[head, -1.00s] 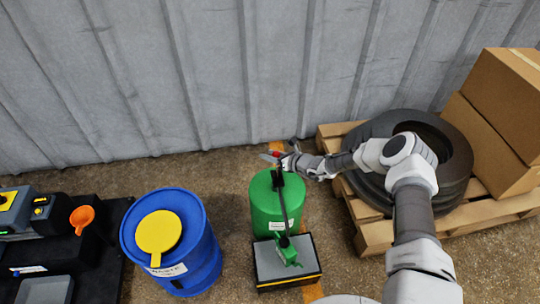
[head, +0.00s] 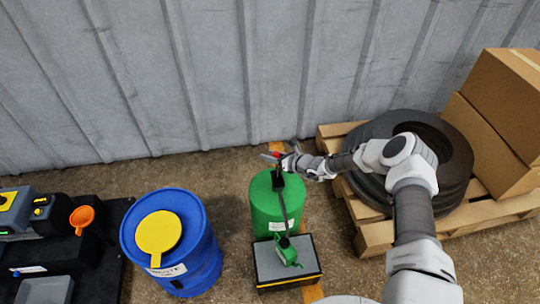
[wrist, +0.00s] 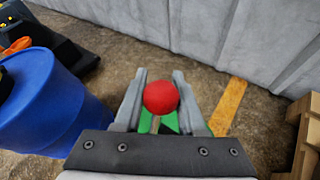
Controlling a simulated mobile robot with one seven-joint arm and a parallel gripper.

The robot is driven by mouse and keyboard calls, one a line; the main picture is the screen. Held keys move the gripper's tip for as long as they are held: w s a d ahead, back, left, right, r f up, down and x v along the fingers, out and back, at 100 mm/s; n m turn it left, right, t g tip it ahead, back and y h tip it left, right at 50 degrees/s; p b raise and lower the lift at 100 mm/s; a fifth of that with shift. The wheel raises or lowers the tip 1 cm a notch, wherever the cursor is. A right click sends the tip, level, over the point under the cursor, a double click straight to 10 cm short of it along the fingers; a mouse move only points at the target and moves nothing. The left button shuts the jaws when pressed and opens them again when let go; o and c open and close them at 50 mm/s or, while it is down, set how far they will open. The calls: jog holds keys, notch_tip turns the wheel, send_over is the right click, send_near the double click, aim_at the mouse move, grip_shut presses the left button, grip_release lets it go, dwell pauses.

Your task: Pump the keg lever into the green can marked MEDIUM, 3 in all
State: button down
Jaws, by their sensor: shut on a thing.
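The green keg (head: 265,215) stands on the floor in the middle of the head view, with a black pump on top. The pump lever ends in a red ball knob (head: 270,156), which shows large in the wrist view (wrist: 160,97). My gripper (head: 280,158) is shut on the lever at this knob, with one finger on each side in the wrist view. A dark hose runs from the pump down to a small green can (head: 288,254) on a grey-topped stand (head: 262,264). I cannot read the can's marking. The green keg top is partly hidden below the knob in the wrist view.
A blue waste drum (head: 205,262) with a yellow lid (head: 157,232) stands left of the keg. A pallet (head: 375,238) with tires (head: 455,150) and boxes (head: 500,125) is on the right. The corrugated wall (head: 200,80) is behind.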

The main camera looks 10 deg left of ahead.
jog(key=shift+s+d+f, duration=0.25)
jog(key=shift+s+f, duration=0.05)
jog(key=shift+f, duration=0.35)
jog(key=c, duration=0.7)
grip_release()
jog(key=shift+o, duration=1)
jog(key=shift+w+r, duration=0.1)
jog(key=shift+r, duration=0.1)
jog(key=shift+w+a, duration=0.1)
jog(key=p+v, duration=0.6)
jog(key=v, duration=1.1)
jog(key=shift+r, duration=0.15)
jog(key=shift+d, duration=0.25)
